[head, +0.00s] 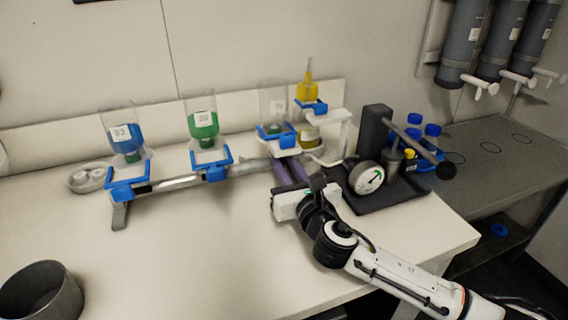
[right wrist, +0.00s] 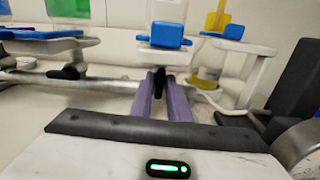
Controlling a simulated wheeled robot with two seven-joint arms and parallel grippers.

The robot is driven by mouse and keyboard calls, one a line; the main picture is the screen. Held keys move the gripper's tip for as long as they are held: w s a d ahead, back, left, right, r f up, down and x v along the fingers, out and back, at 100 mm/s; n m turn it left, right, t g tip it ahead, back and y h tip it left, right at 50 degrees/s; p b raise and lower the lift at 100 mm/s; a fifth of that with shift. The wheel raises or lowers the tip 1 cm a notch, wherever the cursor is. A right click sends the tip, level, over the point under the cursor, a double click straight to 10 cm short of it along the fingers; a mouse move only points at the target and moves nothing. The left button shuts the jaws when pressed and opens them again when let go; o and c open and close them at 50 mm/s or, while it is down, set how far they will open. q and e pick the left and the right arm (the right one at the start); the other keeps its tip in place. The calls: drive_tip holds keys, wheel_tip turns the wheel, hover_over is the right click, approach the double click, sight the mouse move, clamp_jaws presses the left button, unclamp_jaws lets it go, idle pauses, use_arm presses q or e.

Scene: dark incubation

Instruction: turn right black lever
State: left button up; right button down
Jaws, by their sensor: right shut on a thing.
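My right gripper (head: 288,168) reaches from the lower right to the pipe rail under the third bottle. In the right wrist view its two purple fingers (right wrist: 166,92) are close together at a small black lever (right wrist: 159,83) below the blue holder (right wrist: 165,38), shut on it. In the head view the gripper hides this lever. A clear bottle (head: 272,98) sits in the blue holder above the fingers. Another black lever (right wrist: 66,72) shows to the left on the metal pipe (right wrist: 95,84). My left gripper is not in view.
Bottles with blue (head: 127,135) and green (head: 203,125) liquid stand left on the rail. A yellow funnel (head: 307,90) stands behind right. The table's front left is mostly clear, except a grey cup (head: 62,305).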

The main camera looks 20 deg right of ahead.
drive_tip(key=m, duration=0.4)
drive_tip(key=shift+d+m+p, duration=0.1)
drive_tip(key=shift+m+p, duration=0.2)
drive_tip(key=shift+p, duration=0.05)
drive_tip(key=m, duration=0.4)
drive_tip(key=shift+d+f, duration=0.1)
drive_tip(key=shift+f, duration=0.05)
drive_tip(key=m, duration=0.4)
drive_tip(key=shift+f+m, duration=0.1)
drive_tip(key=shift+m, duration=2.2)
drive_tip(key=c, duration=1.8)
unclamp_jaws()
drive_tip(key=shift+s, duration=0.1)
